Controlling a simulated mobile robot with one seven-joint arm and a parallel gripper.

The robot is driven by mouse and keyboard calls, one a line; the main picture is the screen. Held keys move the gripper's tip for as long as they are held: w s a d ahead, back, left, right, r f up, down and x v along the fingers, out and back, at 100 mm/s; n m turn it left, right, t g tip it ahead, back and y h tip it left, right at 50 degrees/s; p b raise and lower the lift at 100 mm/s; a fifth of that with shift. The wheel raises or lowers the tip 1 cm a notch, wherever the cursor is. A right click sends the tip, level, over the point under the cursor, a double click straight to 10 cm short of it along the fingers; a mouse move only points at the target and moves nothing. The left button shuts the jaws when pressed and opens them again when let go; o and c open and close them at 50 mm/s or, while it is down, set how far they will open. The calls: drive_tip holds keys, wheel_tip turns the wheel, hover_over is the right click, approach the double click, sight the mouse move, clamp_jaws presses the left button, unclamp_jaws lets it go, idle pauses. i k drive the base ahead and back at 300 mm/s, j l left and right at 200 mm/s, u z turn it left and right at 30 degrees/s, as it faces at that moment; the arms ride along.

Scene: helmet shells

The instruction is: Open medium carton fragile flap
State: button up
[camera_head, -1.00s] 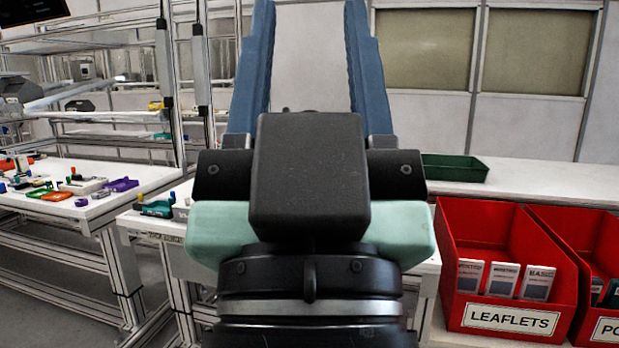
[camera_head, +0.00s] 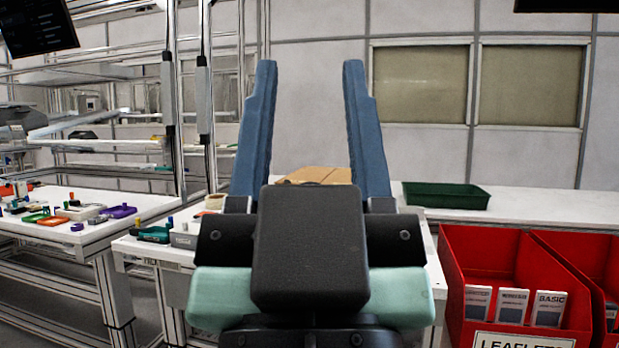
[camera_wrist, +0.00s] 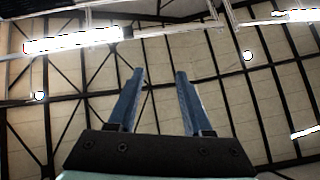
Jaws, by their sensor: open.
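My gripper (camera_head: 310,120) is raised in front of the head camera, its two blue fingers apart and pointing up, with nothing between them. A brown cardboard surface (camera_head: 318,175), seemingly the top of a carton, shows between the fingers, beyond the gripper on the white bench. Most of it is hidden behind my gripper, so its size, its flaps and any fragile mark cannot be made out. In the wrist view my gripper (camera_wrist: 157,85) points at the ceiling, and no carton shows there.
A green tray (camera_head: 446,196) sits on the white bench behind. Red bins (camera_head: 515,275) with leaflets stand at the right. A white table (camera_head: 75,225) with small coloured parts is at the left. A roll of tape (camera_head: 214,202) lies near the carton.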

sight(317, 174)
drive_tip(key=i+j+z, duration=0.25)
drive_tip(key=i+j, duration=0.4)
drive_tip(key=i+j+z, duration=0.25)
drive_tip(key=i+j, duration=0.5)
